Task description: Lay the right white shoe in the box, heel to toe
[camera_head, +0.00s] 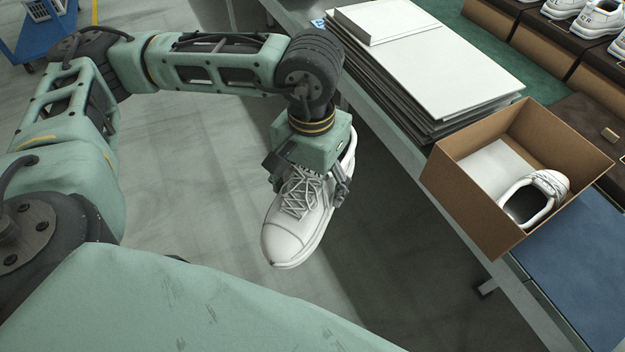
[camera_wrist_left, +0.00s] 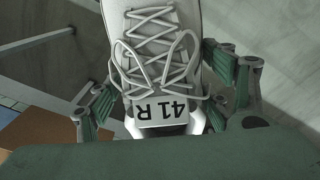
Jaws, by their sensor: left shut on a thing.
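My left gripper (camera_head: 308,180) is shut on a white laced shoe (camera_head: 293,230) and holds it in the air over the floor, left of the table. In the head view the shoe's toe points down and to the left. In the left wrist view the shoe (camera_wrist_left: 152,60) sits between the fingers (camera_wrist_left: 165,100), and its tongue label reads 41 R. The open cardboard box (camera_head: 462,212) stands on the table at the right. Another white shoe (camera_head: 549,184) lies inside it at the right side, partly hidden by the box wall. My right gripper is not in view.
A stack of white and grey boards (camera_head: 440,62) lies on the table behind the box. A blue surface (camera_head: 575,270) lies in front of the box. A blue cart (camera_head: 45,32) stands far left.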

